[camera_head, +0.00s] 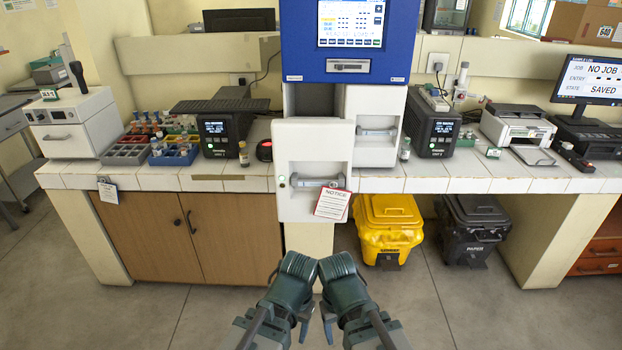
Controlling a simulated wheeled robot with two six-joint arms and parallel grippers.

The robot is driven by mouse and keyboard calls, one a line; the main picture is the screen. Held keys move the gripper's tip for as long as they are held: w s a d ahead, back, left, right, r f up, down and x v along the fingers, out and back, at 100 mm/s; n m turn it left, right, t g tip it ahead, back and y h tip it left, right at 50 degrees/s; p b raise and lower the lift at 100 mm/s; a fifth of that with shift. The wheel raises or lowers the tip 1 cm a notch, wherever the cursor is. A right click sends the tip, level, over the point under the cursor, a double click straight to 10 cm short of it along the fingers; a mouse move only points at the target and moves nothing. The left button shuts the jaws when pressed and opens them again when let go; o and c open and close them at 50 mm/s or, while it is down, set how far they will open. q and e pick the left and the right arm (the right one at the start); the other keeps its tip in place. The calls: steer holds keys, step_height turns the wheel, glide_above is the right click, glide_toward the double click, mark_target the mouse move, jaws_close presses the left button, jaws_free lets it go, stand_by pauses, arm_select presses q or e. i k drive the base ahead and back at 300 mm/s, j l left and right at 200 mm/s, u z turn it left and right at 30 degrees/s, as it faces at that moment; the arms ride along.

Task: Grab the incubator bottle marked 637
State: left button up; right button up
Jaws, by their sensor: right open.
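Two small bottles stand on the white tiled counter, one bottle (243,153) beside the left black device and one bottle (405,148) beside the right one. Their markings are too small to read, so I cannot tell which is 637. More small bottles stand in the blue rack (175,157) at the left. My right gripper (345,303) is open and empty, low in front of the counter and far from the bottles. My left gripper (285,303) is close beside it; its jaws are not clear.
A blue-topped machine (350,20) stands in the middle, with a white door (313,150) jutting forward. Black devices with displays (222,128) (432,125) flank it. Yellow (388,225) and black bins (473,228) stand under the counter. The floor in front is clear.

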mark_target(181, 150)
steer(key=u, duration=1.2)
steer(key=i, duration=1.8)
steer(key=i+z, duration=0.35)
steer(key=i+j, duration=0.05)
